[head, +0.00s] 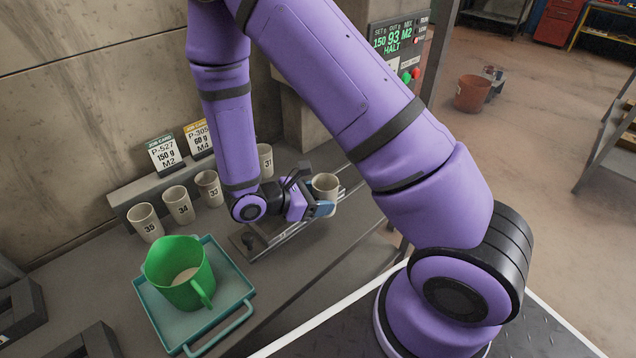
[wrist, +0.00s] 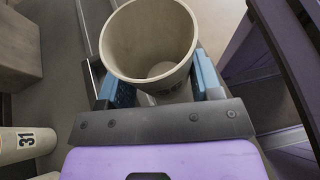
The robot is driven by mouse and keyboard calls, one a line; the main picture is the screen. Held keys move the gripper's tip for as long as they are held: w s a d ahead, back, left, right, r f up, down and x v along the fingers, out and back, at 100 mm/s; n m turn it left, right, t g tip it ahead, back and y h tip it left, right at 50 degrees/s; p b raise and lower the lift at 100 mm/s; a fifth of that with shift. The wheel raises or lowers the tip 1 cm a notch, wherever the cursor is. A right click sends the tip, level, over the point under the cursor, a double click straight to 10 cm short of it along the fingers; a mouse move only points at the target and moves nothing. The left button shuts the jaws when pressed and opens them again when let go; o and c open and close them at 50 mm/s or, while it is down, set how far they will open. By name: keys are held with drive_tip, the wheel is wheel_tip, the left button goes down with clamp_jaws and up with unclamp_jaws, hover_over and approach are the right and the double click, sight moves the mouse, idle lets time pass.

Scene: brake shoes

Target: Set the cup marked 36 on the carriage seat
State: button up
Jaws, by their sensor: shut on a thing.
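A beige cup (head: 326,185) is held upright between the blue-padded fingers of my gripper (head: 322,208). In the wrist view the cup (wrist: 150,38) looks empty, and my gripper (wrist: 160,92) has one finger on each side of it. The dark mark low on its near wall is too cut off to read. In the head view the cup is over the right end of a metal rail fixture (head: 285,232) on the bench. My arm and gripper hide part of that fixture, so I cannot make out the carriage seat or whether the cup touches it.
Cups marked 35 (head: 146,224), 34 (head: 179,205) and 33 (head: 209,188) stand along the back ledge, with another cup (head: 265,158) behind my wrist. A green jug (head: 180,270) stands on a teal tray (head: 246,291) at front left. A display (head: 393,38) reads HALT.

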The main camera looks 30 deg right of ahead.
drive_tip(key=w+d, duration=0.1)
drive_tip(key=w, duration=0.2)
drive_tip(key=w+d, duration=0.2)
drive_tip(key=w, duration=0.1)
drive_tip(key=w+d+f, duration=0.1)
drive_tip(key=w+d, duration=0.1)
drive_tip(key=w, duration=0.1)
drive_tip(key=shift+d, duration=0.1)
drive_tip(key=shift+w+d+f, duration=0.1)
drive_tip(key=shift+w+f, duration=0.1)
drive_tip(key=shift+f, duration=0.7)
drive_tip(key=shift+w+d+f, duration=0.1)
drive_tip(key=shift+w+f, duration=0.05)
drive_tip(key=shift+f, duration=0.7)
drive_tip(key=shift+f, duration=0.1)
drive_tip(key=o, duration=1)
